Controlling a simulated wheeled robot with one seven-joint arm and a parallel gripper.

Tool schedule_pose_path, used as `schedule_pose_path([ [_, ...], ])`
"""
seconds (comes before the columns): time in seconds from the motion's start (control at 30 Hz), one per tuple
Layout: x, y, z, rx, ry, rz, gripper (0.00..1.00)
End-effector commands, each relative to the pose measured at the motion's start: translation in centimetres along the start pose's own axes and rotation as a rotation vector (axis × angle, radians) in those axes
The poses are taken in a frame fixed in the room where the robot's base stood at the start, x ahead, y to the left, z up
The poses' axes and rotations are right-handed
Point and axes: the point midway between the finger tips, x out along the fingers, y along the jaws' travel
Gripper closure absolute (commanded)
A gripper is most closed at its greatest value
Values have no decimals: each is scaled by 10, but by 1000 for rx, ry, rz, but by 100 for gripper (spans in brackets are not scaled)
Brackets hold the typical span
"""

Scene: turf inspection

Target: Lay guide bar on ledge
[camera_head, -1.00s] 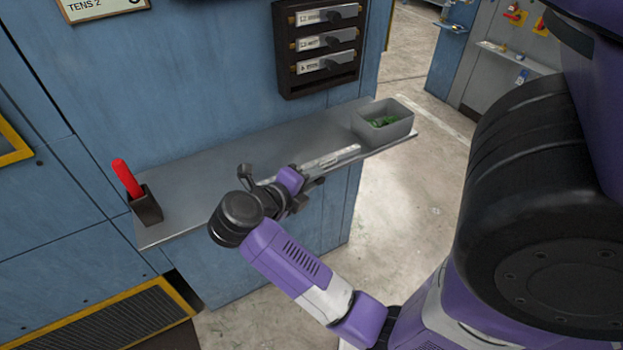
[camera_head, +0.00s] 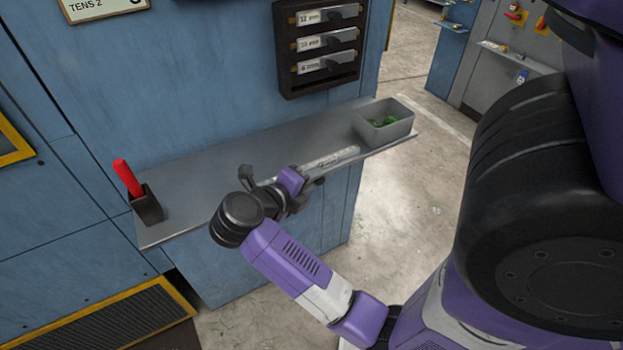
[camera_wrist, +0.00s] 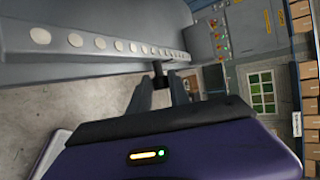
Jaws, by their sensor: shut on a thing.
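The guide bar (camera_head: 336,158) is a thin pale grey bar, lying along the front part of the grey ledge (camera_head: 220,160) in the head view. In the wrist view the bar (camera_wrist: 85,40) shows a row of pale round marks along its side. My gripper (camera_head: 306,186) is at the bar's left end, at the ledge's front edge, and is shut on it. Its fingers (camera_wrist: 160,84) show in the wrist view near one end of the bar. I cannot tell whether the bar rests on the ledge or hovers just above it.
A grey bin (camera_head: 384,124) with green pieces stands at the ledge's right end, close to the bar's far end. A dark holder (camera_head: 146,206) with a red-handled thing (camera_head: 127,178) stands at the left end. A dark labelled rack (camera_head: 318,46) hangs on the blue wall above.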

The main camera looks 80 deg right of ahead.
Motion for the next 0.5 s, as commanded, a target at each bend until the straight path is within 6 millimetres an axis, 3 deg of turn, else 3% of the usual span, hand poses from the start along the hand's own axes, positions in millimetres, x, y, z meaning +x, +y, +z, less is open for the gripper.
schedule_pose_path([
  [0.33,0,0,0,1,-1,-1,100],
  [0.37,0,0,0,1,0,-1,73],
  [0.47,0,0,0,1,0,-1,53],
  [0.5,0,0,0,1,0,-1,52],
])
